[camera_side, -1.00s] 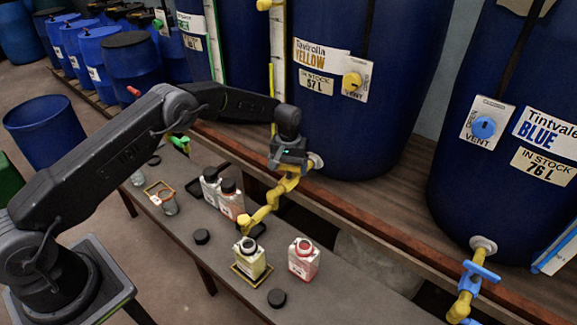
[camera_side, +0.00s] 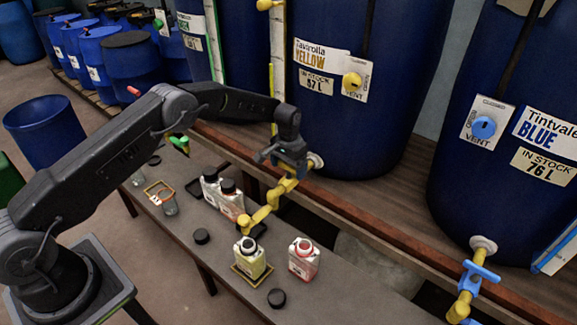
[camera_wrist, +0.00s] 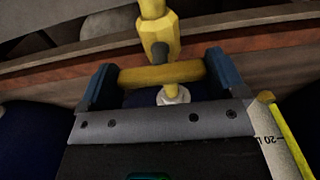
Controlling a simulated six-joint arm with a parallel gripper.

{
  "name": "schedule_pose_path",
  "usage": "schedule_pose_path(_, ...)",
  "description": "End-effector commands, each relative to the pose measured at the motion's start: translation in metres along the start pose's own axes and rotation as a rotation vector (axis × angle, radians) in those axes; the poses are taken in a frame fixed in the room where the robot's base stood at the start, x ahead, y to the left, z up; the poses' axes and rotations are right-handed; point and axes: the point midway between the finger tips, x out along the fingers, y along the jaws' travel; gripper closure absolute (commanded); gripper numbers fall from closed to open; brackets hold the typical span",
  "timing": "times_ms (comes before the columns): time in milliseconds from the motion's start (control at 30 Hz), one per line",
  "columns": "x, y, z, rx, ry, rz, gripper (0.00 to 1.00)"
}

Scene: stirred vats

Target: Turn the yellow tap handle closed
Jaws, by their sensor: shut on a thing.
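The yellow tap (camera_side: 272,197) comes out low from the blue Tavirolla Yellow vat (camera_side: 330,125) and its spout points down toward the bench. In the side view my gripper (camera_side: 286,158) is at the top of the tap, and it mostly hides the handle. In the wrist view the yellow tap handle (camera_wrist: 140,77) lies crosswise between the two fingers of my gripper (camera_wrist: 161,80), which are shut on its ends. An open bottle with yellow contents (camera_side: 250,262) stands below the spout on a small yellow-edged tray (camera_side: 237,270).
An open bottle with red contents (camera_side: 303,262) stands just right of the yellow one. White bottles (camera_side: 211,188) stand behind, and black caps (camera_side: 277,298) lie on the bench (camera_side: 200,262). A blue tap (camera_side: 472,280) is at the right.

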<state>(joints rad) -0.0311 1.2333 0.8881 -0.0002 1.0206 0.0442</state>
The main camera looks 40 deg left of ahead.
Motion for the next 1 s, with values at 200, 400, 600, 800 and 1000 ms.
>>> schedule_pose_path(200,0.000,0.000,-0.001,0.006,0.003,-0.001,0.34)
schedule_pose_path(400,0.000,0.000,-0.001,0.005,0.002,-0.001,0.00)
schedule_pose_path(600,-0.001,0.000,0.000,0.004,0.001,0.000,0.00)
schedule_pose_path(800,-0.017,0.000,-0.001,0.003,0.004,0.000,0.00)
schedule_pose_path(1000,-0.059,0.000,-0.001,0.003,0.006,-0.001,0.00)
